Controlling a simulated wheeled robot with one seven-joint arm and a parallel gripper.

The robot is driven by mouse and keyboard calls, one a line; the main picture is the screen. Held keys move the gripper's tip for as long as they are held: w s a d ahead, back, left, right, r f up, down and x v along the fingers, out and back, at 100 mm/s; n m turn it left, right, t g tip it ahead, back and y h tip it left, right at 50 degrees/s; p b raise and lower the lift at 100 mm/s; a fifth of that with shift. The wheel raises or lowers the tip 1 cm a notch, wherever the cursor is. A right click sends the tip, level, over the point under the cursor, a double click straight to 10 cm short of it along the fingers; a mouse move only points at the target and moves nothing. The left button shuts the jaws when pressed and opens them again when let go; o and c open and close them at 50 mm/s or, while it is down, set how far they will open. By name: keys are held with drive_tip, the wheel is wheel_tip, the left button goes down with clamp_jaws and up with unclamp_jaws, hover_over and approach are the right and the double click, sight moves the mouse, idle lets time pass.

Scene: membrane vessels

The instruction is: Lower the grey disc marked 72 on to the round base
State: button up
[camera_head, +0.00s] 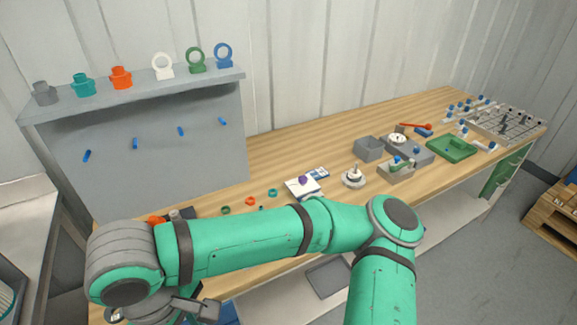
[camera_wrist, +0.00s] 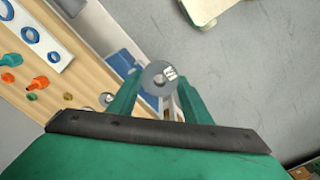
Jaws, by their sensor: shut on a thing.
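In the wrist view the grey disc (camera_wrist: 153,84) has a central hole and a white label whose number is too small to read surely. My gripper (camera_wrist: 158,88) is shut on the disc, a green finger on each side. The disc appears over the bench's front edge and the grey floor. In the head view a round pale base (camera_head: 353,180) with an upright post stands near the bench's front edge, to the right of my arm's elbow. The disc and gripper jaws are not clearly visible there, and the gap between disc and base cannot be judged.
The wooden bench (camera_head: 290,150) holds small coloured rings, a white block with a purple knob (camera_head: 303,182), grey boxes (camera_head: 369,148) and a green tray (camera_head: 452,149). A grey shelf panel (camera_head: 150,140) stands at the left. A blue bin (camera_wrist: 122,62) shows below the bench edge.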

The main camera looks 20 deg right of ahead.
drive_tip(key=w+d+f+m, duration=0.2)
drive_tip(key=w+f+m, duration=0.1)
drive_tip(key=f, duration=1.6)
drive_tip(key=w+d+f+m, duration=0.2)
drive_tip(key=w+f+m, duration=0.1)
drive_tip(key=f, duration=1.6)
drive_tip(key=w+d+f+m, duration=0.3)
drive_tip(key=w+f, duration=0.2)
drive_tip(key=f, duration=1.5)
drive_tip(key=shift+w, duration=0.15)
